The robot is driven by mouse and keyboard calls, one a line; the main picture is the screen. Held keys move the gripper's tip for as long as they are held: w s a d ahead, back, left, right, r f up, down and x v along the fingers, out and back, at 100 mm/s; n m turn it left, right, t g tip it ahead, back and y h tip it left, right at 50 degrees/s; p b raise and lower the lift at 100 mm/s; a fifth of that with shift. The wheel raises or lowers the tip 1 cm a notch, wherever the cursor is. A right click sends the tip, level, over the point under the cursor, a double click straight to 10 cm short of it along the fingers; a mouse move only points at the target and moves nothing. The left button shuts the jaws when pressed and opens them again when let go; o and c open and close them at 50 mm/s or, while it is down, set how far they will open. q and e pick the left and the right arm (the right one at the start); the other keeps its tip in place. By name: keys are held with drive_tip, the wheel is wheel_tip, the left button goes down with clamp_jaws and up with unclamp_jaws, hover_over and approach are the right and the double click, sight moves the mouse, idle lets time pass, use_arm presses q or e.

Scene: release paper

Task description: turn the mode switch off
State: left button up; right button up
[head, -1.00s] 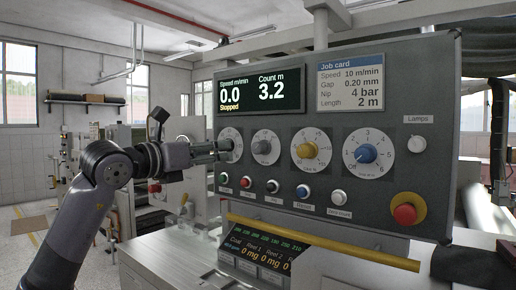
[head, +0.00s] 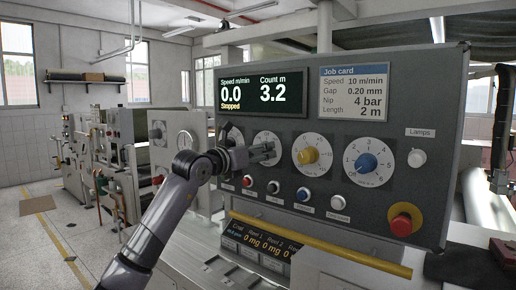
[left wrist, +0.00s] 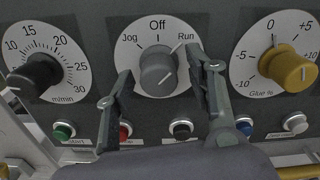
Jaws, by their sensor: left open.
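The mode switch is a grey knob (left wrist: 158,72) on a white dial marked Jog, Off and Run in the left wrist view. The white line on the knob slants up to the right, toward Run. My left gripper (left wrist: 160,64) is open, with one finger left of the knob and the other right of it. No finger clearly touches the knob.
A black speed knob (left wrist: 34,76) is on the left and a yellow glue knob (left wrist: 288,66) on the right. Several push buttons (left wrist: 181,128) sit just below. A blue knob (head: 367,163) and a red emergency button (head: 402,224) are further right. The display (head: 261,93) reads Stopped.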

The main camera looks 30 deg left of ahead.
use_arm(q)
drive_tip(key=shift+c, duration=0.5)
drive_tip(key=c, duration=1.1)
